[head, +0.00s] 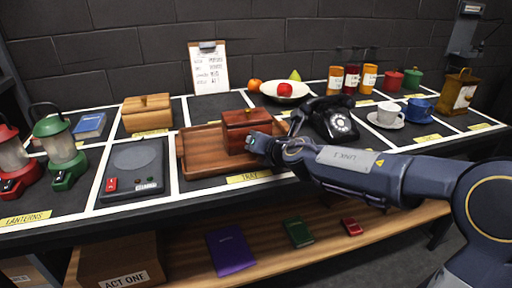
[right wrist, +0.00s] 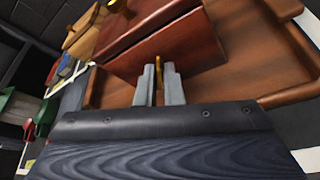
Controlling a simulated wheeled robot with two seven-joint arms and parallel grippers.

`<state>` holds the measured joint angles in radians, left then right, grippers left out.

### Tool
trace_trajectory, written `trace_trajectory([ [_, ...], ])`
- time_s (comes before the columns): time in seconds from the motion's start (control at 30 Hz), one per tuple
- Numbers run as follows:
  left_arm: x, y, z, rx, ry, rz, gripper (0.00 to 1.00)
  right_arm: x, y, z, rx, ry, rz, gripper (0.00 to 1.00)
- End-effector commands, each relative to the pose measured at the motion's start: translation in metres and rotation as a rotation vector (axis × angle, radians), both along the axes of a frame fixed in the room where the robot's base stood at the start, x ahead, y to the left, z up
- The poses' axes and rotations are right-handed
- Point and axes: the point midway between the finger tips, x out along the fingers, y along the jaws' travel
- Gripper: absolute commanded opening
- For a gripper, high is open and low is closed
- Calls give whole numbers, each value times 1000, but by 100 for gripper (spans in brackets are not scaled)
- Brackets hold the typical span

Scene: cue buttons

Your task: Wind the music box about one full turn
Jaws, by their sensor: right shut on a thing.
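The music box is a reddish-brown wooden box (head: 246,127) standing on a wooden tray (head: 197,158) in the middle of the table. In the right wrist view the box (right wrist: 172,52) fills the upper middle, with the tray (right wrist: 270,60) around it. My right gripper (right wrist: 161,80) is at the near side of the box, its two grey fingers shut on a small brass key (right wrist: 158,66) that sticks out from the box's face. Most of the key is hidden between the fingers. In the head view my right gripper (head: 256,146) covers the box's lower right corner. My left gripper is not in view.
A grey scale-like device (head: 134,168) and lanterns (head: 60,150) stand to the left. A fruit bowl (head: 284,92) is behind. A lower shelf holds books (head: 231,250).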

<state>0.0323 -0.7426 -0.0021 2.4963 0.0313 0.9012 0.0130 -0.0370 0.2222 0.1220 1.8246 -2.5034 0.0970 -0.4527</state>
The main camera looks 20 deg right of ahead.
Motion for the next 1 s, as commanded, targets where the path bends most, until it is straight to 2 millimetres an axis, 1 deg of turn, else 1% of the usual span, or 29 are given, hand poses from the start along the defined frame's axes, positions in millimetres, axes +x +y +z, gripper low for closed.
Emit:
trace_trajectory([
  [0.3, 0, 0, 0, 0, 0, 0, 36, -1, 1, -2, 1, 6, 4, 0],
  [0.33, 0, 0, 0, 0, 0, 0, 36, -1, 1, -2, 1, 6, 4, 10],
  [0.43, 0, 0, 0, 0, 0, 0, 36, 0, 1, -2, 1, 5, 3, 23],
  [0.47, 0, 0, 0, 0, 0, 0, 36, 0, 1, -2, 1, 4, 3, 25],
  [0.77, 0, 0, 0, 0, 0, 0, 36, -2, 0, 0, 1, 2, 1, 25],
  [0.87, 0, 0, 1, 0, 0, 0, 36, -11, -3, 5, 1, 1, 0, 25],
  [1.0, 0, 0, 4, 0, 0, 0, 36, -34, -8, 13, 0, -1, 0, 25],
])
